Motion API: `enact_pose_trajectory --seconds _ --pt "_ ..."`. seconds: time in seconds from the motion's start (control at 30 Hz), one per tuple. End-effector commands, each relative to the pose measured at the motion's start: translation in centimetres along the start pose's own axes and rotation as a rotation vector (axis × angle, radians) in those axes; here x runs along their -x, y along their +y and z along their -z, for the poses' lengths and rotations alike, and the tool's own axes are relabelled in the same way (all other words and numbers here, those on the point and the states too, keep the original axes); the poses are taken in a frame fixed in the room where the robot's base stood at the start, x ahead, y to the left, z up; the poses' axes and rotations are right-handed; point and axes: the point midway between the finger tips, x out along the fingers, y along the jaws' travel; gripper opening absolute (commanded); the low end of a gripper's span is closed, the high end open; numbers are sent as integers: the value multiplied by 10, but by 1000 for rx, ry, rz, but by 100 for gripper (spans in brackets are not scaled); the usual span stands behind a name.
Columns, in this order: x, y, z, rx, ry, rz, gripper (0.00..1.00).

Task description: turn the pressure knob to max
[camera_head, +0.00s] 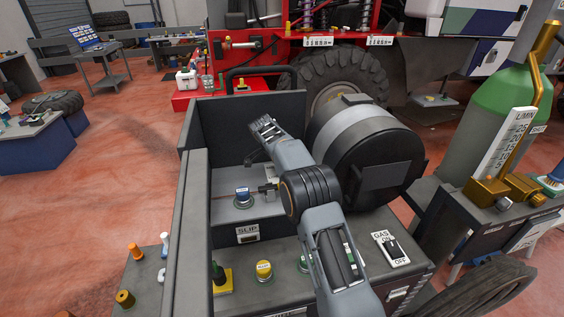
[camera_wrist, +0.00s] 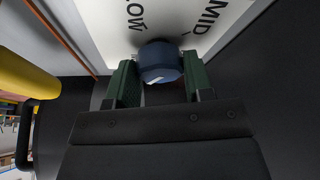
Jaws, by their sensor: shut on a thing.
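In the wrist view, a round blue knob (camera_wrist: 159,60) stands against a white panel (camera_wrist: 112,28) lettered LOW and MID. I take it for the pressure knob, though no pressure label is readable. My gripper (camera_wrist: 160,68) has its two dark green fingers on opposite sides of the knob and is shut on it. A small white mark shows on the knob's edge nearest the gripper. The rest of the scale, including any MAX mark, is hidden or out of view. In the head view, my grey arm reaches over the console; its fingers cannot be made out clearly there.
A yellow knob (camera_head: 264,269) and a GAS switch (camera_head: 391,247) sit on the console. A large dark drum (camera_head: 381,164) stands right of my arm. Dark walls (camera_head: 231,128) enclose the back and left.

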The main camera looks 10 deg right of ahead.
Motion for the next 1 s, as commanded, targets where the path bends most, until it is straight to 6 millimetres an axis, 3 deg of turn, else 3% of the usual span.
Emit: enact_pose_trajectory --seconds 0.77,0.8,1.0 --pt "1 -1 0 -82 0 -31 24" --pt "1 -1 0 -82 0 -31 50" --pt "0 -1 0 -81 0 -31 69"
